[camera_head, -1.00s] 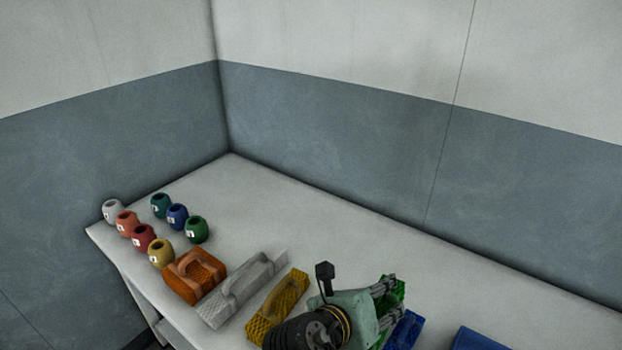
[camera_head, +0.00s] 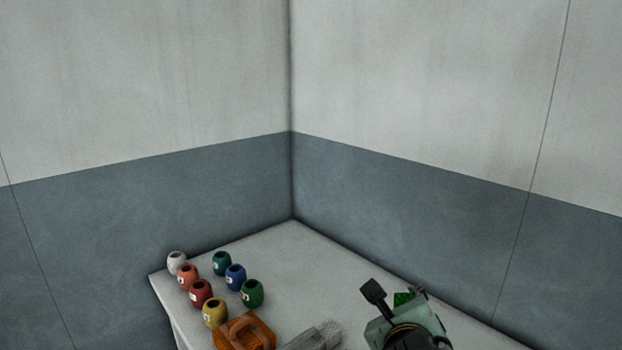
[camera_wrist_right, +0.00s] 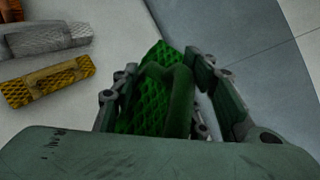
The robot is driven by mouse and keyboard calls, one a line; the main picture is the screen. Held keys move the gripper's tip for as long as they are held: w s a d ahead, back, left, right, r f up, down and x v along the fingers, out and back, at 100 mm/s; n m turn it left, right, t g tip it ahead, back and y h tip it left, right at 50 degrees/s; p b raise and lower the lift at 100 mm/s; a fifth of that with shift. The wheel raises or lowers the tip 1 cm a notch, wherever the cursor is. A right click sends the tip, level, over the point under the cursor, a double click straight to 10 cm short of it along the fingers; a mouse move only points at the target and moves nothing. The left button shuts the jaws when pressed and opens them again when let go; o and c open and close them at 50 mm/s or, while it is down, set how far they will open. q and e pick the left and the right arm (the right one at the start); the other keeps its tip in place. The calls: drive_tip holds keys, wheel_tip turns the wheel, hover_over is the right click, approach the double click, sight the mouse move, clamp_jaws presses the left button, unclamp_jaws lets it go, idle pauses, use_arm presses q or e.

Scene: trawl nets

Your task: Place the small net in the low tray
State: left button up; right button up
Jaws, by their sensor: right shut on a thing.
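A green net block (camera_wrist_right: 158,92) with a raised handle sits between the fingers of my right gripper (camera_wrist_right: 163,95) in the right wrist view, and the gripper is shut on it. In the head view my right gripper (camera_head: 412,295) is at the lower right, with only a bit of the green net (camera_head: 403,298) showing past it. The net appears lifted, though its height above the table is hard to judge. No low tray can be made out in the current views. My left gripper is not in view.
On the white table (camera_head: 300,245), several coloured jars (camera_head: 235,277) stand at the left. An orange net (camera_head: 243,332) and a grey net (camera_head: 312,337) lie in front; a yellow net (camera_wrist_right: 47,82) shows in the right wrist view. Walls close the back corner.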

drive_tip(key=shift+w+d+r+n+y, duration=0.1)
drive_tip(key=shift+w+r+n+y, duration=0.2)
drive_tip(key=shift+r+n, duration=0.15)
drive_tip(key=shift+w+d+r+n+t+y, duration=0.1)
drive_tip(key=shift+w+r+n+t+y, duration=0.05)
drive_tip(key=shift+r+n+y, duration=0.2)
drive_tip(key=shift+w+d+r+n+t+y, duration=0.15)
drive_tip(key=shift+r+n+y, duration=0.1)
drive_tip(key=shift+r, duration=0.2)
drive_tip(key=shift+s+d+r+n+y, duration=0.1)
drive_tip(key=shift+r+n+y, duration=0.2)
drive_tip(key=shift+y, duration=0.1)
drive_tip(key=shift+s+d+r+n+y, duration=0.3)
drive_tip(key=shift+s+d+r, duration=0.1)
drive_tip(key=shift+d, duration=0.1)
drive_tip(key=shift+s+d+r+y, duration=0.3)
drive_tip(key=shift+s+d, duration=0.25)
drive_tip(key=shift+s, duration=0.1)
drive_tip(key=shift+f, duration=0.1)
